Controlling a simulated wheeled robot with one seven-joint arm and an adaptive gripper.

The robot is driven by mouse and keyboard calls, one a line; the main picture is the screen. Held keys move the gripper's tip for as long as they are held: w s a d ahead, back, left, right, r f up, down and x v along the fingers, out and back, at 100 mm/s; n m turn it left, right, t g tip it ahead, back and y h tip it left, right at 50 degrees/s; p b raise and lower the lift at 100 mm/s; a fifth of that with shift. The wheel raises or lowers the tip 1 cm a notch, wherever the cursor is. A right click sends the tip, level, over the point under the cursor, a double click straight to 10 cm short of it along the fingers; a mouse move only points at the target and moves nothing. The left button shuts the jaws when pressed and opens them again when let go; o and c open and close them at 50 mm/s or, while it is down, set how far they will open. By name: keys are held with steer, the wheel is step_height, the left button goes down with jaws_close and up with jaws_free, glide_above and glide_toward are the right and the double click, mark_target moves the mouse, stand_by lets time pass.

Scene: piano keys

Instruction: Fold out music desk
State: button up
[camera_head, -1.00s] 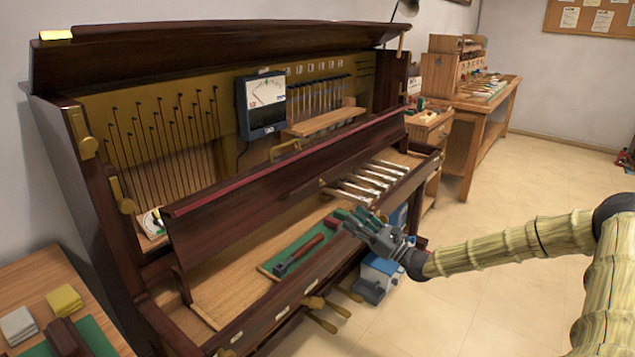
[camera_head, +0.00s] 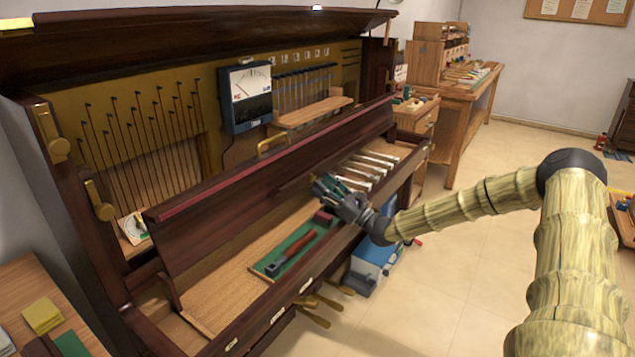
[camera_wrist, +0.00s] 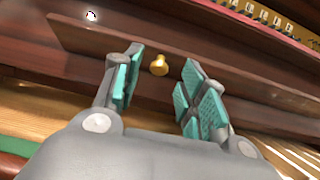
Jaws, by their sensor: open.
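The music desk appears to be the long dark wooden panel (camera_head: 230,205) with a red strip along its top edge, slanting across the open piano. In the wrist view, a small brass knob (camera_wrist: 159,65) sits on a dark wooden board (camera_wrist: 215,75). My gripper (camera_head: 324,185) is in front of the panel's lower right part, above the key bed. Its teal-padded fingers (camera_wrist: 160,90) are spread and empty. The knob shows in the gap between them, apparently just beyond the tips and untouched. The knob is hidden in the head view.
A green mat (camera_head: 285,252) with a dark-headed tool lies on the key bed. Several pale keys (camera_head: 365,172) lie right of my gripper. A meter (camera_head: 247,95) and a small wooden shelf (camera_head: 315,110) are behind the panel. A blue box (camera_head: 372,265) stands on the floor below.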

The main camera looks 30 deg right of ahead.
steer(key=shift+x, duration=1.45)
jaws_close()
